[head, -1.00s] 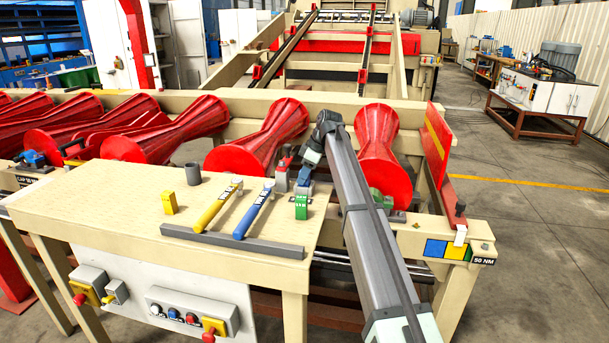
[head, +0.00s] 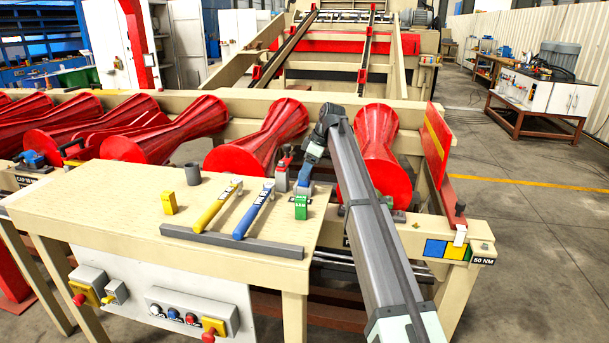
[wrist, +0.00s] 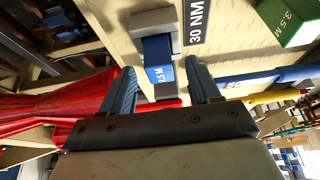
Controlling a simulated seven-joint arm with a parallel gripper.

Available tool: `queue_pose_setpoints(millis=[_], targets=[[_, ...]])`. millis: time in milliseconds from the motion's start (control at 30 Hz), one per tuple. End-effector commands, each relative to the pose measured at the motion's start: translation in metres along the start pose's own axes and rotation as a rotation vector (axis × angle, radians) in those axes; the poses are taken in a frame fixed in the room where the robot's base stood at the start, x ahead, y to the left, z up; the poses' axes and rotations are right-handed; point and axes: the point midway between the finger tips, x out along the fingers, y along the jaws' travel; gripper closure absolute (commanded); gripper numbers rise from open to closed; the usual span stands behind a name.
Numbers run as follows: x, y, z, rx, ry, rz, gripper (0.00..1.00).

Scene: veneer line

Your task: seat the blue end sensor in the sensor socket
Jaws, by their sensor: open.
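The blue end sensor (wrist: 158,60), a small block with a white "2.5 M" label, shows in the wrist view. Its upper end in that picture meets a grey block (wrist: 153,20); I cannot tell how deep it sits. My gripper (wrist: 163,72) is open, with one finger on each side of the sensor and a gap showing on both sides. In the head view my gripper (head: 305,173) is low at the bench's back right corner, just behind a green block (head: 301,207). I cannot make out the sensor socket for certain.
A blue-handled tool (head: 254,211) and a yellow-handled tool (head: 214,208) lie on the bench (head: 120,205). A yellow block (head: 169,203) and a grey cup (head: 193,174) stand farther left. A red-topped grey fitting (head: 282,176) is close beside my gripper. Red rollers (head: 262,140) stand behind.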

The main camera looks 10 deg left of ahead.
Motion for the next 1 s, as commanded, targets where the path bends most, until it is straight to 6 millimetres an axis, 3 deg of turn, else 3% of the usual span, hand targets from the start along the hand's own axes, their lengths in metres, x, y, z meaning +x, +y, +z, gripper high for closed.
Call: queue_pose_setpoints(millis=[200,500,1000], targets=[[-0.044,0.001,-0.001,-0.001,0.001,0.002,0.38],[-0.086,0.001,-0.001,0.0,0.001,0.001,0.38],[-0.097,0.0,0.0,0.0,0.0,0.0,0.38]])
